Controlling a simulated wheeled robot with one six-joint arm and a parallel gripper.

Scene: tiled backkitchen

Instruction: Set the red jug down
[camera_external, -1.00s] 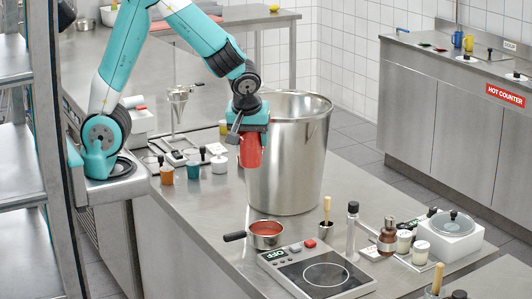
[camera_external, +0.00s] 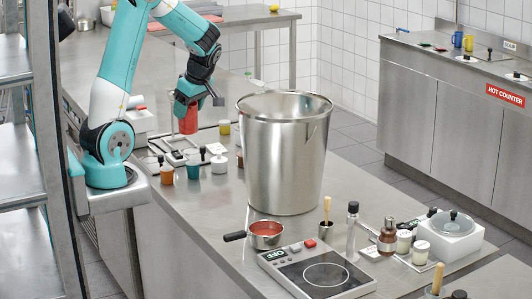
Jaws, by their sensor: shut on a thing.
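The red jug (camera_external: 188,119) is in my gripper (camera_external: 188,102), to the left of the tall steel pot and toward the back of the steel counter. My gripper points down and is shut on the jug's upper part. The jug looks upright. It is in front of the thin metal stand in the picture, above or near a low tray-like base (camera_external: 180,150). I cannot tell whether its bottom touches anything.
A large steel pot (camera_external: 285,160) stands to the right. An orange cup (camera_external: 166,174), a teal cup (camera_external: 193,169) and a white lidded pot (camera_external: 219,162) stand just in front. A saucepan (camera_external: 265,235) and a hotplate (camera_external: 318,273) are nearer.

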